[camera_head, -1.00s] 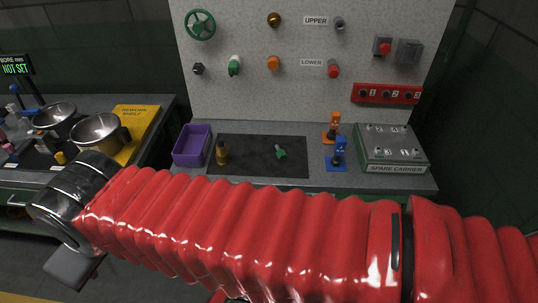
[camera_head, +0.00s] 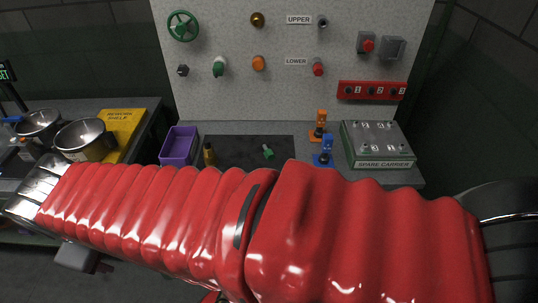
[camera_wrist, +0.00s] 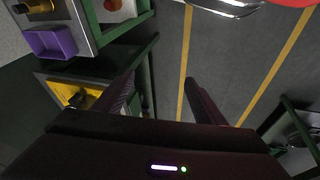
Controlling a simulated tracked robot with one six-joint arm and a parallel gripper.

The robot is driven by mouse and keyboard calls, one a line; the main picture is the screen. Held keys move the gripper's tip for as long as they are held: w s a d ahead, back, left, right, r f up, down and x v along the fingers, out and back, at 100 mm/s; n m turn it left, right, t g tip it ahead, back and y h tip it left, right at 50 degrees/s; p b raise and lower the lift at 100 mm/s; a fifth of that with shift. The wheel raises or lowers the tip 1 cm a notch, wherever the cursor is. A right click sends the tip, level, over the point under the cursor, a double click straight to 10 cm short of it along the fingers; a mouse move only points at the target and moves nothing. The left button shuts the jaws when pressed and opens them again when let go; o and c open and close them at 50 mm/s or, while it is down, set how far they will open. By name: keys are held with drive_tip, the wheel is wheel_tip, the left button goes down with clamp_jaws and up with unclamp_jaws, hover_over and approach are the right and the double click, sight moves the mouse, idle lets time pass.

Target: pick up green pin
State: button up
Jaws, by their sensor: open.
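The green pin (camera_head: 268,152) lies on the dark mat (camera_head: 230,148) on the bench in the head view, tilted, with its grey tip up and to the left. A green-and-white piece (camera_head: 219,67) is also mounted on the wall panel. My gripper (camera_wrist: 159,82) shows in the wrist view with its two dark fingers apart and nothing between them. It is over the floor, away from the mat. The green pin is not visible in the wrist view. My red arm hides the front of the bench in the head view.
Orange (camera_head: 319,128) and blue (camera_head: 324,152) stands and the spare carrier (camera_head: 379,146) are to the right. The purple bin also shows in the wrist view (camera_wrist: 50,43).

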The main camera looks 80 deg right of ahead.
drive_tip(key=shift+o, duration=0.8)
drive_tip(key=s+d+f+n+g+h, duration=0.1)
drive_tip(key=s+d+f+g+h, duration=0.1)
drive_tip(key=d, duration=0.7)
drive_tip(key=s+d+f+n+g+h, duration=0.2)
drive_tip(key=d+f+g, duration=0.1)
drive_tip(key=d, duration=0.7)
drive_tip(key=shift+s+d+f+n+g+h, duration=0.2)
drive_tip(key=shift+s+n+g+h, duration=0.15)
drive_tip(key=shift+g, duration=0.35)
drive_tip(key=s+d+f+n+g+h, duration=0.1)
drive_tip(key=s+d+n, duration=0.1)
drive_tip(key=d, duration=0.3)
drive_tip(key=s+d+f+n+g+h, duration=0.1)
drive_tip(key=s+d+f+n+h, duration=0.1)
drive_tip(key=d, duration=0.4)
drive_tip(key=s+d+f+n+g+h, duration=0.1)
drive_tip(key=s+d+f+n+g, duration=0.1)
drive_tip(key=d, duration=0.4)
drive_tip(key=shift+s+n+h, duration=0.2)
drive_tip(key=shift+n+h, duration=0.05)
drive_tip(key=shift+n, duration=0.3)
approach(267, 150)
drive_tip(key=x, duration=0.3)
drive_tip(key=shift+r, duration=0.15)
drive_tip(key=shift+s+d, duration=0.1)
drive_tip(key=shift+x, duration=2.65)
